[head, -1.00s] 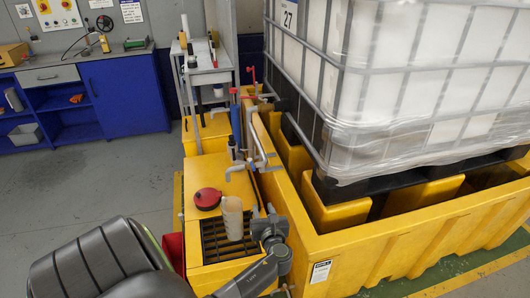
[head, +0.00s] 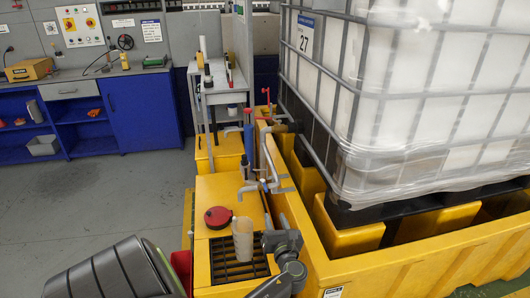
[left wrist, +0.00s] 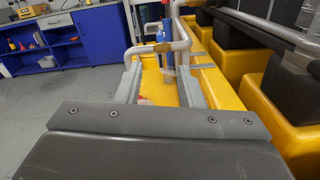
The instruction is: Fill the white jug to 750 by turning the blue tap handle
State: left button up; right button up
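The translucent white jug (head: 242,238) stands upright on a dark grate over a yellow base. Its marks and level are too small to read. The grey tap spout (head: 247,189) is above and just behind it. A blue upright part (head: 248,142) rises behind the spout and shows in the left wrist view (left wrist: 168,32); whether it is the tap handle is unclear. My left gripper (left wrist: 160,88) has two grey fingers apart, with nothing visible held between them. In the head view its dark body (head: 283,242) is right of the jug. My right gripper is not in view.
A red round lid (head: 218,217) lies left of the jug. A caged white tank (head: 420,90) stands in the yellow bund (head: 400,268) at right. Grey pipes (head: 279,165) run close to the left gripper. The floor (head: 110,200) at left is clear.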

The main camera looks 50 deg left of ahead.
pick_arm(q)
send_near(264, 185)
jog(key=shift+f+b+x, duration=0.2)
jog(key=shift+b+x, duration=0.95)
jog(key=shift+x, duration=1.5)
jog(key=shift+f+b+x, duration=0.15)
jog(key=shift+b+x, duration=1)
jog(key=shift+x, duration=1.5)
jog(key=shift+w+d, duration=0.1)
jog(key=shift+w, duration=0.05)
jog(key=shift+c, duration=0.3)
grip_shut()
